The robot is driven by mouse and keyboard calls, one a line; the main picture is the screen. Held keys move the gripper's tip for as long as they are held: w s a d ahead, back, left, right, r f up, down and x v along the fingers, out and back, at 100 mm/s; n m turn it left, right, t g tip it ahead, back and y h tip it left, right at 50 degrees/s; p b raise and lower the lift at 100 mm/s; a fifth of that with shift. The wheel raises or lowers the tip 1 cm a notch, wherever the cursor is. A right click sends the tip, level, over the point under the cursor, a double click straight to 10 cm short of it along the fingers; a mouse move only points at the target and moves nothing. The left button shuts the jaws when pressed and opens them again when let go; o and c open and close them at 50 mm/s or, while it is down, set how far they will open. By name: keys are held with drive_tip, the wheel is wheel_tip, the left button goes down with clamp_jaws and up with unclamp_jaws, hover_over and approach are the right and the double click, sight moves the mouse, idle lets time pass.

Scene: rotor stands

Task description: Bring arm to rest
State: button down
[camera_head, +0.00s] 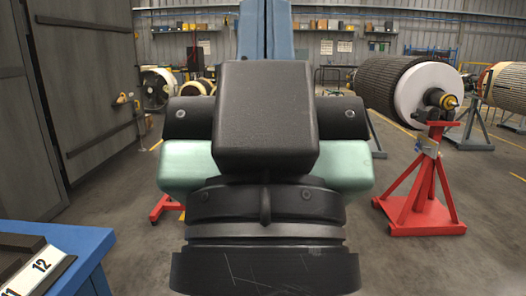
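My own arm (265,125) fills the middle of the head view. My gripper does not show in this view. The arm hides much of the floor and back wall behind it.
A large rotor (400,85) rests on a red stand (420,195) at the right. More rotors lie behind, left and far right. A blue table (85,245) with a part numbered 12 (40,265) is at the lower left. Grey doors (85,90) stand left. Floor at the lower right is clear.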

wheel_tip(320, 180, up, 22)
drive_tip(key=p, duration=1.9)
drive_tip(key=shift+a+f, duration=0.15)
drive_tip(key=shift+w, duration=0.1)
